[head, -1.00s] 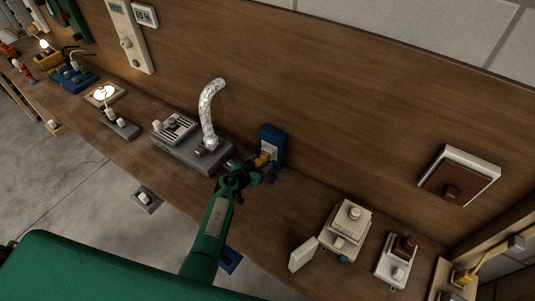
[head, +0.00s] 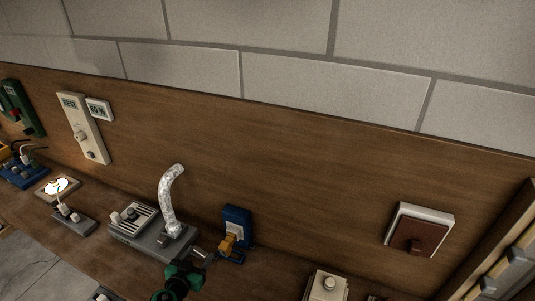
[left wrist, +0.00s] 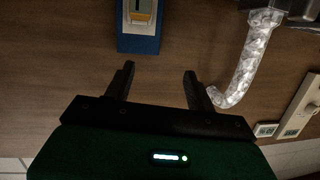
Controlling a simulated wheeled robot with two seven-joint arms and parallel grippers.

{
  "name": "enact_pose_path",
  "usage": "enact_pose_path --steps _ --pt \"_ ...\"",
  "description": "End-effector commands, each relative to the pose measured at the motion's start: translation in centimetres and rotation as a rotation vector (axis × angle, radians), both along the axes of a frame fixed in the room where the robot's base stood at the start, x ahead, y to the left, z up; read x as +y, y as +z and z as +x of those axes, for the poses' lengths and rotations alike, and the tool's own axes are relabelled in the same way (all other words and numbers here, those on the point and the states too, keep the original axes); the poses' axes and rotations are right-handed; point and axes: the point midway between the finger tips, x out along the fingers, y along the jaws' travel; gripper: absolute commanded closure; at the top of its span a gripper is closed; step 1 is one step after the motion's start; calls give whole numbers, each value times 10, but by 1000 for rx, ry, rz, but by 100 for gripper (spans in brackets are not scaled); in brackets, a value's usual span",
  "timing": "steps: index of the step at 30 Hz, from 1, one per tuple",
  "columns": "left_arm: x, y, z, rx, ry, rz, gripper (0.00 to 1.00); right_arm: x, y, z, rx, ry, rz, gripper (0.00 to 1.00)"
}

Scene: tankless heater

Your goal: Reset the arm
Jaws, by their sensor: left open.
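My green left arm's gripper (head: 192,264) is at the bottom of the head view, partly cut off by the edge. It is in front of the blue device with a yellow part (head: 234,233) and the grey box (head: 150,240) carrying a silver curved pipe (head: 169,196). In the left wrist view my left gripper (left wrist: 159,74) is open, with nothing between its fingers. There the blue device (left wrist: 138,42) is beyond the fingers, apart from them, and the silver pipe (left wrist: 246,62) is at the right. My right gripper is not in view.
A wooden back panel (head: 300,180) rises behind the bench, below a block wall (head: 290,90). A tall panel (head: 84,130) and small display (head: 98,109) hang at left. A brown rocker switch (head: 417,236) hangs at right. A cream device (head: 327,286) stands at the bottom.

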Motion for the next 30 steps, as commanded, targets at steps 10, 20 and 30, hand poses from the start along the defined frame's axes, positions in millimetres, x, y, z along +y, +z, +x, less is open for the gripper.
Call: enact_pose_path --steps 10,20,30 --pt "88 102 -51 -225 500 75 44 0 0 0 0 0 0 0" --pt "109 92 -141 185 753 78 44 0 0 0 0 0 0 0" --pt "43 62 -237 739 493 119 44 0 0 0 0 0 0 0"
